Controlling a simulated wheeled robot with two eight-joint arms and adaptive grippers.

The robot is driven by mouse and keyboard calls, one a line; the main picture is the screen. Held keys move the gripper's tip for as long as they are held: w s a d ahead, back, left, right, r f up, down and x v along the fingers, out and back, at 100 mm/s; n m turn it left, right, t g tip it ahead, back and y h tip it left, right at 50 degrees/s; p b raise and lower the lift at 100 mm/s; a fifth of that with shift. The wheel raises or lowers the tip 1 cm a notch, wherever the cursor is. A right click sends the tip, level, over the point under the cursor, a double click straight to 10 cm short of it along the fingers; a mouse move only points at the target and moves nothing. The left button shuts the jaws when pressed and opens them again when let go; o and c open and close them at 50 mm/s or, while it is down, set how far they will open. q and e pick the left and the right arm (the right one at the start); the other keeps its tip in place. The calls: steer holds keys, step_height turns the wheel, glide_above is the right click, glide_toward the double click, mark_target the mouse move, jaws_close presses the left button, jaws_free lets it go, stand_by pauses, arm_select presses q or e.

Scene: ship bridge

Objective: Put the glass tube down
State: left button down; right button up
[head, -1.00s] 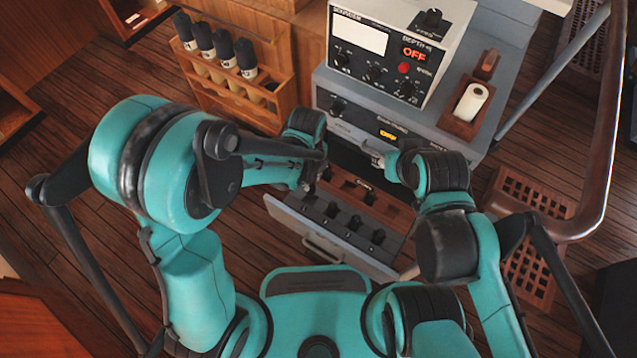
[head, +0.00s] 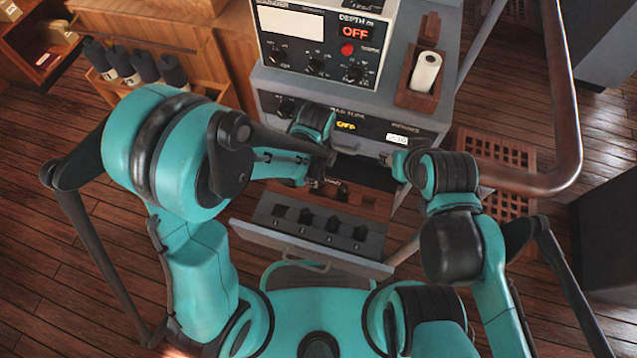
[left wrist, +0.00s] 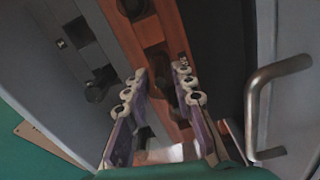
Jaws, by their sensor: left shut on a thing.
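My left gripper (left wrist: 162,78) is over the open drawer. In the head view, my left gripper (head: 322,183) shows as a dark shape above the drawer's brown wooden rack (head: 370,205), partly hidden by the arm. My right gripper (head: 388,160) is at the lower cabinet front, right of the left one; its fingers are too small to read.
The depth sounder (head: 320,50) stands above. Left is a wooden rack with dark-capped bottles (head: 145,68); right are a paper roll (head: 426,72) and a curved rail (head: 570,110).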

arm_select(q)
step_height(320, 180, down, 4)
steer(key=shift+b, duration=0.95)
steer(key=shift+r, duration=0.15)
steer(key=c, duration=1.3)
jaws_free()
